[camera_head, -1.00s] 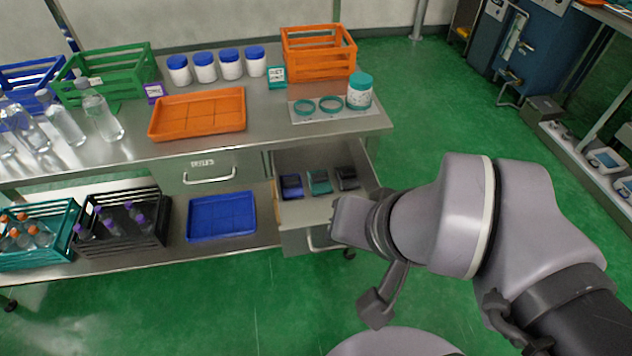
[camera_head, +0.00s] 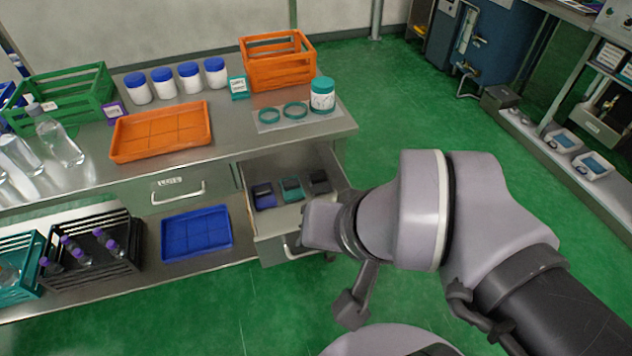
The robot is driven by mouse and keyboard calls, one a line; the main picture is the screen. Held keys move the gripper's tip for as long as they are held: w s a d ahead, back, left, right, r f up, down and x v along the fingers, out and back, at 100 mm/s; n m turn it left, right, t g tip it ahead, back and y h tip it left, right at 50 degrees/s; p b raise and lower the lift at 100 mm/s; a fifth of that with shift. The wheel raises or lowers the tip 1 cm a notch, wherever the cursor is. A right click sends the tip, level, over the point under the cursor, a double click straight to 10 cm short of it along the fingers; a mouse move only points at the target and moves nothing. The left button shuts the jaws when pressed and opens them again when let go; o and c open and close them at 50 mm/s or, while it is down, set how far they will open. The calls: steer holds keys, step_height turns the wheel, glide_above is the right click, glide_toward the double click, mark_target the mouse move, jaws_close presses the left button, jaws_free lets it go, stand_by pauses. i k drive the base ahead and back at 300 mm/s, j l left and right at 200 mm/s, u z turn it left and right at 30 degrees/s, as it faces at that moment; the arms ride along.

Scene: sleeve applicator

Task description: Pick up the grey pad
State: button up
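An open drawer (camera_head: 285,222) under the metal bench holds three small pads in a row. The right one is dark grey (camera_head: 320,183), the middle one is teal with a dark top (camera_head: 291,189), and the left one is blue with a dark top (camera_head: 265,200). The dark grey one best fits the grey pad. The end of my arm (camera_head: 322,226) appears in front of the drawer's right front corner, below the grey pad in the picture. I cannot make out its fingertips or any thing held. The grey pad shows clear of my arm.
On the bench are an orange tray (camera_head: 160,154), an orange crate (camera_head: 278,82), blue-lidded jars (camera_head: 190,82), and a teal-lidded jar (camera_head: 322,102) beside teal rings (camera_head: 295,110). A blue tray (camera_head: 196,254) and bottle crates lie on the lower shelf. Green floor (camera_head: 400,110) is open at right.

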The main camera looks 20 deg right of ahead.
mark_target(319, 183)
steer(key=i+l+u, duration=0.1)
steer(key=l, duration=0.3)
steer(key=i+l+u, duration=0.15)
steer(key=l, duration=0.25)
steer(key=i+l+u, duration=0.1)
steer(key=i+l, duration=0.15)
steer(key=l, duration=0.15)
steer(key=i+l+u, duration=0.15)
steer(key=l, duration=0.25)
steer(key=l+u, duration=0.1)
steer(key=l, duration=0.35)
steer(key=i+l+u, duration=0.15)
steer(key=l, duration=0.3)
